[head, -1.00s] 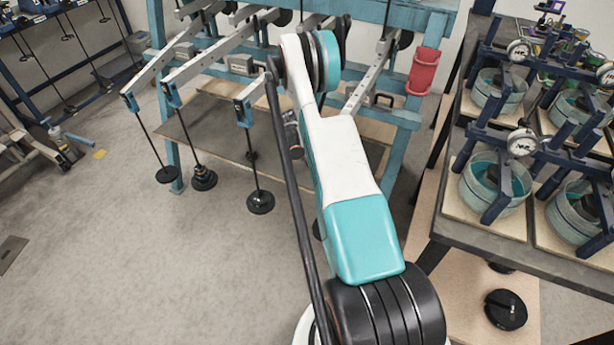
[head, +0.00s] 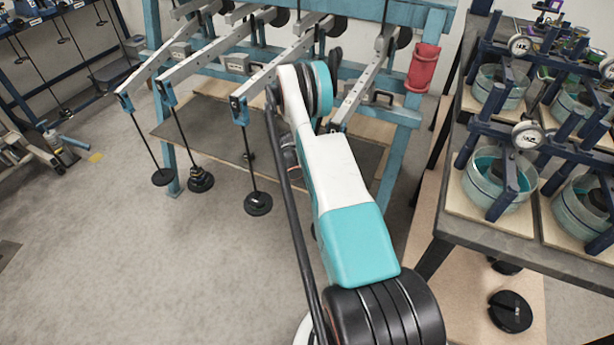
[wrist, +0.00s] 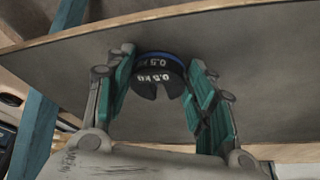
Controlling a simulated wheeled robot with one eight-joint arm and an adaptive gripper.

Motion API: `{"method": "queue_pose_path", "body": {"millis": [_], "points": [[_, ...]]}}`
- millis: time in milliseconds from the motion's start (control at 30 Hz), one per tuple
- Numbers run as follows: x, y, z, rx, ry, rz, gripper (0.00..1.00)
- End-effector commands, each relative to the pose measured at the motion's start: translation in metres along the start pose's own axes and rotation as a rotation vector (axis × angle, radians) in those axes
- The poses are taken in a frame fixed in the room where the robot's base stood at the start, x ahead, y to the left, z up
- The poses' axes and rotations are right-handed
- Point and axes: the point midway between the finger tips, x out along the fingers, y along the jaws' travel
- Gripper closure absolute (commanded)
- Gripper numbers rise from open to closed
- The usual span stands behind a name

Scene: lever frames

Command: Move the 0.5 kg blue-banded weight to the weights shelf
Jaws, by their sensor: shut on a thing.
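In the wrist view, a dark slotted weight (wrist: 160,76) with a blue band on its rim and "0.5 kg" lettering sits between the two teal-padded fingers of my gripper (wrist: 165,92). The gripper is shut on it. A flat grey board (wrist: 265,65) with a light wooden edge lies behind the weight; I cannot tell whether the weight touches it. In the head view, the gripper and the weight are hidden behind my arm. The grey board on the lever frame's lower part (head: 285,150) also shows there. I cannot tell which surface is the weights shelf.
A blue lever frame (head: 410,115) carries several white beams with hangers; stacked weights (head: 200,180) hang on one. A bench with glass-walled cells (head: 497,190) stands at the right, with dark weights (head: 510,312) on its lower board.

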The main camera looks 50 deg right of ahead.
Motion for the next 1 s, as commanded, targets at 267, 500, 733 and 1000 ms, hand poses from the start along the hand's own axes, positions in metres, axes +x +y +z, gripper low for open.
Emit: {"method": "queue_pose_path", "body": {"millis": [267,500,733,1000], "points": [[0.006,0.000,0.002,0.000,0.000,0.000,0.82],[0.013,0.001,0.006,0.000,-0.003,0.001,0.81],[0.013,0.001,0.007,-0.001,-0.005,0.001,0.30],[0.012,0.000,0.006,0.000,-0.002,0.000,0.30]]}}
